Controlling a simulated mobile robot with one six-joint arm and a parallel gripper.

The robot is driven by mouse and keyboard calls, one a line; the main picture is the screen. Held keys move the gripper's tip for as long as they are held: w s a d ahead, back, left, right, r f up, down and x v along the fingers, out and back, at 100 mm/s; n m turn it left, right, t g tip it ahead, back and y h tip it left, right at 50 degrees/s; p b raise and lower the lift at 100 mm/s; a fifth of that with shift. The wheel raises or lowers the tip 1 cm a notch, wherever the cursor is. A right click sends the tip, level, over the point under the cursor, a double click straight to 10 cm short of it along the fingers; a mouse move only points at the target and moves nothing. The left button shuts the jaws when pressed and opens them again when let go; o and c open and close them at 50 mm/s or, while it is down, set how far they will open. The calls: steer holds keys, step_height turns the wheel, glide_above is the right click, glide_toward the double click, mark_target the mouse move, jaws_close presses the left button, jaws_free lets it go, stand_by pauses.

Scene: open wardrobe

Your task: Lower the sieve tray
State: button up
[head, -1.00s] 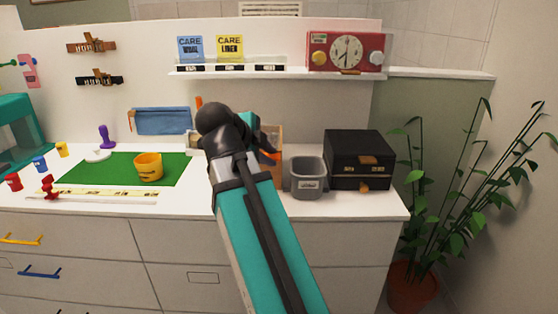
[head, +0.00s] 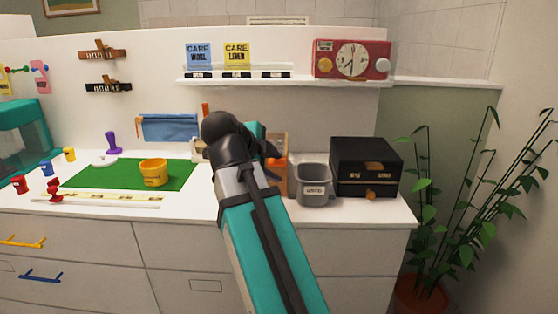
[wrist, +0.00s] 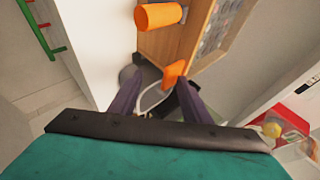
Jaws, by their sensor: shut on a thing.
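The sieve tray appears to be the wooden frame with a mesh-like grey patch. In the wrist view, its wooden side (wrist: 160,46) fills the upper middle, with an orange cylinder handle (wrist: 158,16) and a smaller orange tab (wrist: 174,70). In the head view, the wooden frame (head: 284,148) shows just right of my arm, mostly hidden behind it. My gripper (wrist: 157,88) has its two dark fingers a little apart at the orange tab, shut on part of the tray. The exact contact is hard to see, and the head view hides the fingertips.
A grey bin (head: 313,186) and a black box (head: 366,168) stand right of the frame on the counter. A yellow cup (head: 153,172) is on a green mat (head: 92,172) to the left. A shelf (head: 235,82) with a red clock (head: 352,60) is above.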

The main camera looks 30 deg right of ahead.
steer(key=shift+s+f, duration=0.1)
steer(key=shift+f, duration=0.65)
steer(key=r+p+v, duration=0.1)
steer(key=p+v, duration=0.1)
steer(key=v, duration=1.2)
steer(key=shift+r, duration=0.25)
steer(key=shift+w+d+f, duration=0.1)
steer(key=shift+w+d, duration=0.1)
steer(key=shift+w, duration=0.05)
steer(key=shift+a+b+x, duration=0.2)
steer(key=shift+b+x, duration=0.4)
steer(key=shift+x, duration=5.1)
steer(key=shift+w+f, duration=0.15)
steer(key=shift+f, duration=0.1)
